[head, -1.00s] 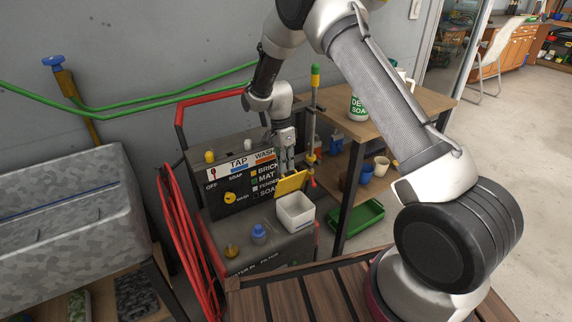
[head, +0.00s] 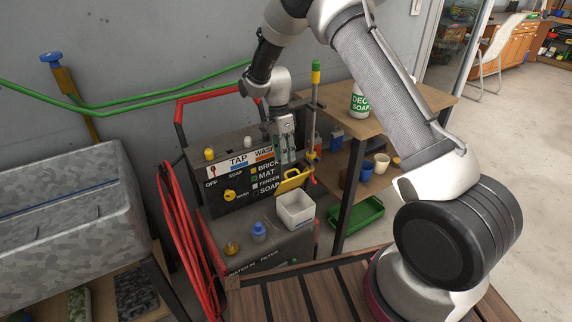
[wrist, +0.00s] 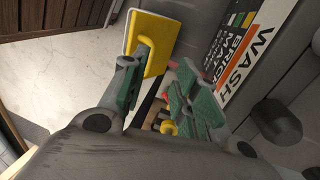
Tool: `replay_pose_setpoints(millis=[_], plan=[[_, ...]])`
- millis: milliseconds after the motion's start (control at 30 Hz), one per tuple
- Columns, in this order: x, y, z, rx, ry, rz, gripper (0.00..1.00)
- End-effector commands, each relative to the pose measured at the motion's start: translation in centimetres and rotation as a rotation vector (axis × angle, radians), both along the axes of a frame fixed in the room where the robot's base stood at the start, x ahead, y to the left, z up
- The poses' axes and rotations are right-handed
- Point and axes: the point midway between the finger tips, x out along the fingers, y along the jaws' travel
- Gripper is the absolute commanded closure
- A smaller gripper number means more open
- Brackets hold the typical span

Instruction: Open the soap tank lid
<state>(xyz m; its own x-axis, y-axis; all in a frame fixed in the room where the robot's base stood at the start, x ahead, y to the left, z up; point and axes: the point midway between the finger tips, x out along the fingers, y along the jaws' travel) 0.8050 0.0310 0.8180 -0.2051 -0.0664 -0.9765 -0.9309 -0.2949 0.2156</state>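The soap tank is a small white open-topped box (head: 295,213) on the front of the dark washing machine. Its yellow lid (head: 293,181) is tilted up at the tank's back edge, so the opening shows. In the wrist view the lid (wrist: 160,38) is a yellow plate with a pale rim and a yellow handle (wrist: 143,53). My gripper (head: 288,160) is just behind and above the lid. In the wrist view my gripper (wrist: 160,95) has its green-padded fingers apart, with nothing held between them. The left finger is close to the handle; I cannot tell whether they touch.
The machine's control panel (head: 240,180), with a yellow knob, is left of my gripper. A blue cap (head: 259,231) is left of the tank. A shelf table (head: 415,103) with a soap bottle (head: 358,104) stands right. A green tray (head: 361,215) lies below it.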

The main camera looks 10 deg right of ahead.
Motion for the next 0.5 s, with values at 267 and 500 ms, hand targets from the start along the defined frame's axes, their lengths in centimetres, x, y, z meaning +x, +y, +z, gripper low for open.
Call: replay_pose_setpoints(millis=[267, 500], plan=[[1.1, 0.3, 5.6, 0.0, 0.0, 0.0, 0.7], [1.3, 0.3, 7.1, -0.001, 0.002, -0.001, 0.7]])
